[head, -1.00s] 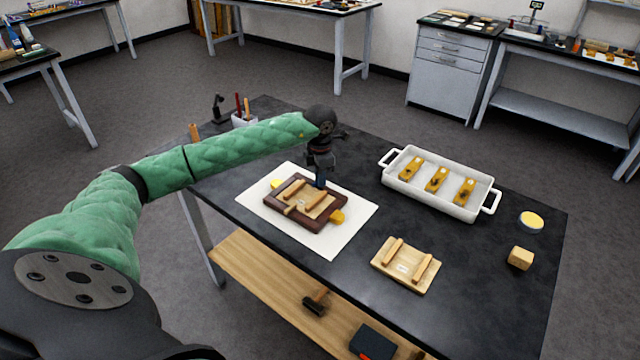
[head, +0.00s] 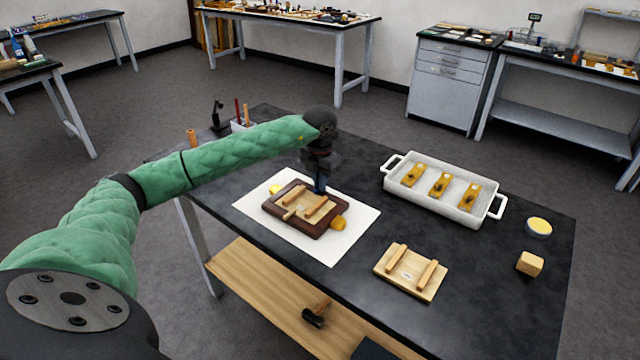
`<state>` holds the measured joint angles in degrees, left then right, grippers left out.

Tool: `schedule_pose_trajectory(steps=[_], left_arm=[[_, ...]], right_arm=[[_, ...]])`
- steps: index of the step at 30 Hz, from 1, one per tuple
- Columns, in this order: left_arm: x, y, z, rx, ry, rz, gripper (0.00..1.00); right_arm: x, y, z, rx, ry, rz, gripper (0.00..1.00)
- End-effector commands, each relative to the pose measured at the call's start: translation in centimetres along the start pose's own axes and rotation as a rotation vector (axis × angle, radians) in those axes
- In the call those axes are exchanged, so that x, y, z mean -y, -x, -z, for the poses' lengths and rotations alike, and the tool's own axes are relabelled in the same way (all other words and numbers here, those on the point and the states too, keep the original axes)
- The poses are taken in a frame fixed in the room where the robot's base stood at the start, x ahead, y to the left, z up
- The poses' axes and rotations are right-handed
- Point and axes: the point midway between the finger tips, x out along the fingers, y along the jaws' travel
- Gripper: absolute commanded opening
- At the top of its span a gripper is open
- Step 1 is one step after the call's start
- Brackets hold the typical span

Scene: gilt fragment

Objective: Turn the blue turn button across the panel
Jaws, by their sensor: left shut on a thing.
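A dark brown frame (head: 273,210) with a light wooden panel (head: 292,203) lies on a white sheet (head: 343,245) on the black table. Two wooden bars lie across the panel, and yellow pieces show at the frame's two ends. My left gripper (head: 320,186) points down at the frame's far edge. It is shut on a small blue piece (head: 320,189), which appears to be the blue turn button. The jaws and most of the button are too small and dark to see its angle. My right gripper is not in view.
A white tray (head: 432,204) with several yellow-brown pieces stands right of the sheet. A light board with two bars (head: 408,275), a wooden block (head: 530,263) and a round yellow-topped tin (head: 539,227) lie on the table. The table between them is clear.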

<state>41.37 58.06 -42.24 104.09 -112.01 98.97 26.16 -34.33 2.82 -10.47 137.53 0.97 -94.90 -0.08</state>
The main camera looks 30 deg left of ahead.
Motion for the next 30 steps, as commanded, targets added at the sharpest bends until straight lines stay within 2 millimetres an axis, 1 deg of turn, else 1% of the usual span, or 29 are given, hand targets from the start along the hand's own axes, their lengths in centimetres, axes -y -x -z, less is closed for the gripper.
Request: schedule_pose_trajectory(steps=[10,11,12,14,23,27,29,30], left_arm=[[0.0,0.1,0.0,0.0,0.002,0.0,0.0],[0.0,0.1,0.0,0.0,0.002,0.0,0.12],[0.0,0.1,0.0,0.0,0.002,0.0,0.2],[0.0,0.1,0.0,0.0,0.001,0.0,0.31],[0.0,0.1,0.0,0.0,0.001,0.0,0.31],[-0.1,1.2,-0.1,0.002,0.001,-0.001,0.31],[-0.1,2.0,-0.1,0.003,0.001,0.0,0.31],[-0.1,2.6,-0.1,0.003,0.001,0.0,0.31]], right_arm=[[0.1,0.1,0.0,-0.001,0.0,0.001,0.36],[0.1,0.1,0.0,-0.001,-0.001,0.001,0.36],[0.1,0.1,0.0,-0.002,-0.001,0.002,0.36],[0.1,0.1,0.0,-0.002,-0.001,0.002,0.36],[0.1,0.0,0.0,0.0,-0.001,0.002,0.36],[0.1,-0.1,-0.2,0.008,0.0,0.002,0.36],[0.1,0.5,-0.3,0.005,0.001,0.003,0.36],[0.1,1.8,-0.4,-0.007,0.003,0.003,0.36]])
